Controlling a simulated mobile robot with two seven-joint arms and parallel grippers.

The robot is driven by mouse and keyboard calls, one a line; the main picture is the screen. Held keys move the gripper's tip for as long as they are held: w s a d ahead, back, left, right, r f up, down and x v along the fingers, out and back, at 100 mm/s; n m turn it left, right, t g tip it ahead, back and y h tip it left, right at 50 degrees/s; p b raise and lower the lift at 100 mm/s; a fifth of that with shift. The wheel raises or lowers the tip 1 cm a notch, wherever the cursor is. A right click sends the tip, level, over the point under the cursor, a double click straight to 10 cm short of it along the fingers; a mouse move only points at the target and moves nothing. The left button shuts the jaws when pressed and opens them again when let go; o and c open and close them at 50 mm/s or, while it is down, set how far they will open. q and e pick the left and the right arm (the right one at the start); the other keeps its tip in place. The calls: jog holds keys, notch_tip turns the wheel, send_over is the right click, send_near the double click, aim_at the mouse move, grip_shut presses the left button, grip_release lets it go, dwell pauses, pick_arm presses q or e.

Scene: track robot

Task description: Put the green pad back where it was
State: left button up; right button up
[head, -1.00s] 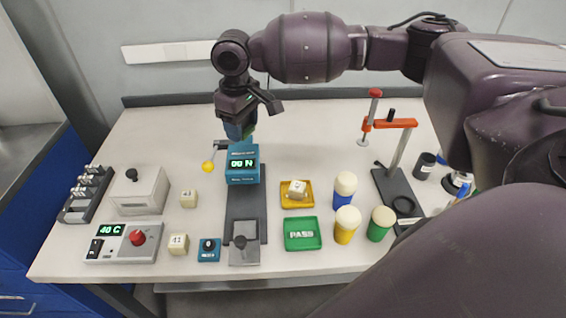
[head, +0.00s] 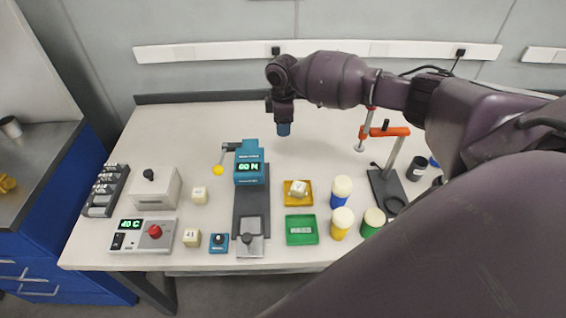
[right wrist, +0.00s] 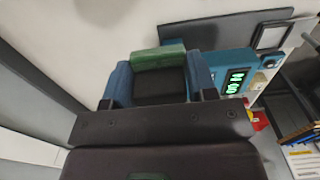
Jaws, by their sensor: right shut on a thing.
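My right gripper (head: 284,128) is above the back half of the table, to the right of and behind the blue display unit (head: 249,152). In the right wrist view its blue fingers (right wrist: 160,80) are shut on a green pad (right wrist: 158,55), which lies across between the fingertips. The pad cannot be made out in the head view. The display unit stands on a dark grey base (head: 251,205) and shows green digits; it also appears in the right wrist view (right wrist: 222,72), right of the fingers. My left gripper is not in view.
A yellow tray (head: 289,199) holding a block and a green tray (head: 301,240) lie in front. Blue, yellow and green jars stand right of them, near an orange-armed clamp stand (head: 384,132). A yellow-ended lever (head: 218,170) sticks out left of the display unit. The back table is clear.

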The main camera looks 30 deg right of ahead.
jog(key=b, duration=0.5)
send_over(283, 168)
notch_tip(283, 168, down, 6)
notch_tip(283, 168, down, 6)
jog(key=b, duration=0.4)
jog(key=shift+r, duration=0.1)
jog(key=shift+w+f, duration=0.1)
jog(key=shift+f, duration=0.3)
notch_tip(283, 168, down, 4)
jog(key=b, duration=0.3)
jog(key=shift+r, duration=0.1)
jog(key=shift+f, duration=0.35)
jog(key=shift+r, duration=0.2)
jog(key=shift+f, duration=0.15)
jog(key=o, duration=1)
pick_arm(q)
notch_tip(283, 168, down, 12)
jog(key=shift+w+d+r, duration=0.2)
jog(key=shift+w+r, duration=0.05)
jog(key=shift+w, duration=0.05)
